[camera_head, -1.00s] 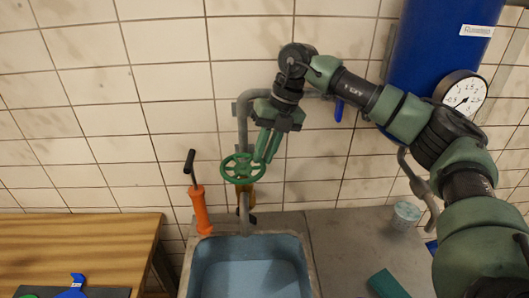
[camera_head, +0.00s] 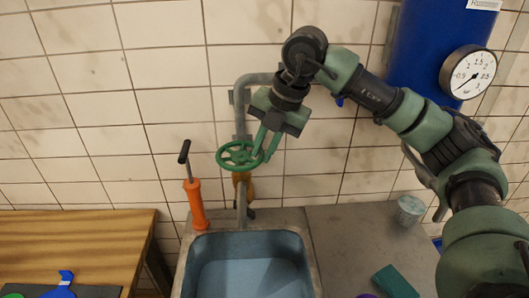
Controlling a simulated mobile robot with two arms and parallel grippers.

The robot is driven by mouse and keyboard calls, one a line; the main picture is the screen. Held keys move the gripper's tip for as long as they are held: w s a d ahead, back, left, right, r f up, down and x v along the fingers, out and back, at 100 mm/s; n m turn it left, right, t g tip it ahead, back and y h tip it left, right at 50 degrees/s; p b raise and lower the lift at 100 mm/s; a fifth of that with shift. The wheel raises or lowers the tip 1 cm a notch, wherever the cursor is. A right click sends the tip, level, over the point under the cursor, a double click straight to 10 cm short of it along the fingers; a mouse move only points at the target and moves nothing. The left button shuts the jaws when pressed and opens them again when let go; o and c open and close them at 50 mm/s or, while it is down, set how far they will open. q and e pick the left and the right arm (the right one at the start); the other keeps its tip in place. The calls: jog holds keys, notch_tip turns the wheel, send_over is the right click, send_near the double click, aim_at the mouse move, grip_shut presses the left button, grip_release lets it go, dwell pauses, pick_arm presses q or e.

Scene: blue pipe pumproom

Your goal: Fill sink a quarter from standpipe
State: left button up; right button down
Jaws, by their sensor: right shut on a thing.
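The standpipe (camera_head: 241,118) is a grey pipe on the tiled wall, with a green handwheel (camera_head: 228,165) on an orange-brown valve body. Its spout (camera_head: 242,208) points down at the back edge of the sink. My right gripper (camera_head: 265,157) is shut on the right side of the handwheel rim, its green fingers angled down. The sink (camera_head: 187,275) is a grey basin with a blue inside. A flat pale blue area shows in it; I cannot clearly tell the water level, nor whether water runs from the spout. My left gripper is not in view.
An orange hand pump (camera_head: 195,205) stands left of the sink. A wooden table (camera_head: 75,235) with a blue item (camera_head: 62,288) is at left. A cup (camera_head: 408,210) and a teal block (camera_head: 395,283) sit on the right counter. A blue tank (camera_head: 425,50) with a gauge (camera_head: 468,72) is behind my arm.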

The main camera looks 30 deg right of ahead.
aim_at(247, 166)
jog(key=a+m+b, duration=0.1)
jog(key=s+m+h+b, duration=0.1)
jog(key=m, duration=0.1)
jog(key=shift+s+a+f+m, duration=0.1)
jog(key=shift+a+f+m, duration=0.2)
jog(key=shift+a, duration=0.05)
jog(key=m+b, duration=0.1)
jog(key=a+m, duration=0.1)
jog(key=shift+s+a+m+t+h+b, duration=0.1)
jog(key=shift+s+m+t+h+b, duration=0.1)
jog(key=shift+m+t+h+b, duration=0.15)
jog(key=a+m+h, duration=0.1)
jog(key=m, duration=0.1)
jog(key=shift+s+a+r+m+b, duration=0.1)
jog(key=shift+a+m+b, duration=0.05)
jog(key=shift+m+b, duration=0.2)
jog(key=shift+a+m+h, duration=0.25)
jog(key=shift+m, duration=0.45)
jog(key=c, duration=1.4)
grip_release()
jog(key=shift+s, duration=0.1)
jog(key=shift+a+r, duration=0.1)
jog(key=shift+w, duration=0.2)
jog(key=v, duration=0.7)
jog(key=shift+s+r, duration=0.2)
jog(key=shift+r, duration=0.15)
